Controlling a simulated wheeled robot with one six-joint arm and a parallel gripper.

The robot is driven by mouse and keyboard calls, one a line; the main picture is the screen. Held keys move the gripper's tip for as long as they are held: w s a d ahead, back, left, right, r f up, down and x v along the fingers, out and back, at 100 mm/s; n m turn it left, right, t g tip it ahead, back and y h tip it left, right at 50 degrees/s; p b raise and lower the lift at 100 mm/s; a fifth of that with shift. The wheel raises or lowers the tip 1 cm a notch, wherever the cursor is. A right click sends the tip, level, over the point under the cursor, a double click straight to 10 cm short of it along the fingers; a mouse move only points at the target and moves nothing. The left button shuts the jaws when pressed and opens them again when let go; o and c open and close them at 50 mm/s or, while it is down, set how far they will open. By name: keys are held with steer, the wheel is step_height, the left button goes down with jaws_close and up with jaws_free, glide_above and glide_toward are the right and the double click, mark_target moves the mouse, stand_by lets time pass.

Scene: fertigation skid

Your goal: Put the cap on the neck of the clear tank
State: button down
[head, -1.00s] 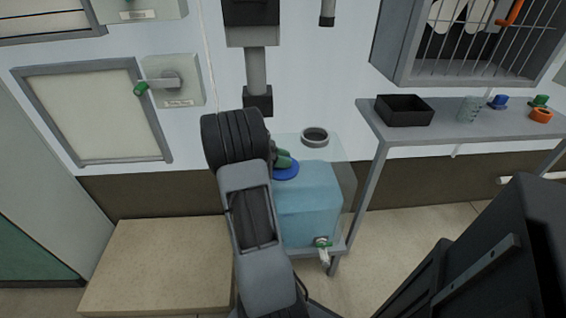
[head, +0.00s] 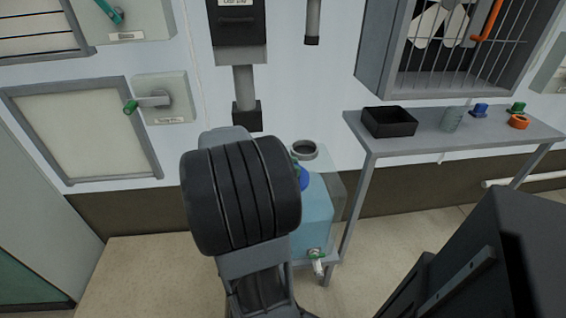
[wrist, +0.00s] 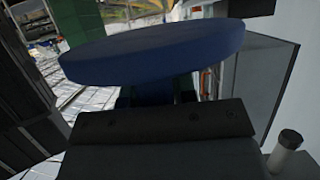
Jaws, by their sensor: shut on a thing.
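The clear tank (head: 316,215) holds blue liquid and stands low against the wall, partly hidden behind my arm. Its open grey neck (head: 305,150) is on top and has nothing on it. The blue cap (head: 304,179) shows just past the right edge of my wrist in the head view, overlapping the tank in the picture, apart from the neck. In the wrist view the wide cap disc (wrist: 155,52) fills the upper middle, slightly tilted. My gripper (wrist: 152,92) is shut on the narrower part under the disc; its fingertips are mostly hidden.
A pipe with a black end (head: 246,115) hangs above and left of the neck. A green-handled tap (head: 316,255) sticks out from the tank front.

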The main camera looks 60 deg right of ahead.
steer(key=shift+s+a+r, duration=0.4)
steer(key=shift+s+a, duration=0.2)
steer(key=shift+s, duration=0.1)
steer(key=shift+w+d, duration=0.15)
steer(key=shift+d, duration=0.1)
steer(key=w, duration=0.1)
steer(key=w+d+n+h, duration=0.1)
steer(key=w+d+t, duration=0.1)
steer(key=shift+f+n+h, duration=0.3)
steer(key=shift+n, duration=0.1)
steer(key=w+a+f+n+t+h, duration=0.2)
steer(key=w+a+f+n+t, duration=0.2)
steer(key=w, duration=0.6)
steer(key=w+a+f+n+t+h, duration=0.2)
steer(key=w+a+f+n+t, duration=0.15)
steer(key=w, duration=0.55)
steer(key=w+a+f+n+t+y, duration=0.1)
steer(key=w+a+f+n+t, duration=0.2)
steer(key=a, duration=0.5)
steer(key=w+a+f+n+t+y, duration=0.1)
steer(key=w+a+f+n+t, duration=0.2)
steer(key=a, duration=0.6)
steer(key=w+a+f+n+t+y, duration=0.1)
steer(key=w+a+f+n+t, duration=0.2)
steer(key=a, duration=0.5)
steer(key=shift+w+a+t, duration=0.4)
steer(key=shift+w+t, duration=0.15)
steer(key=shift+t, duration=0.3)
steer(key=shift+n, duration=0.25)
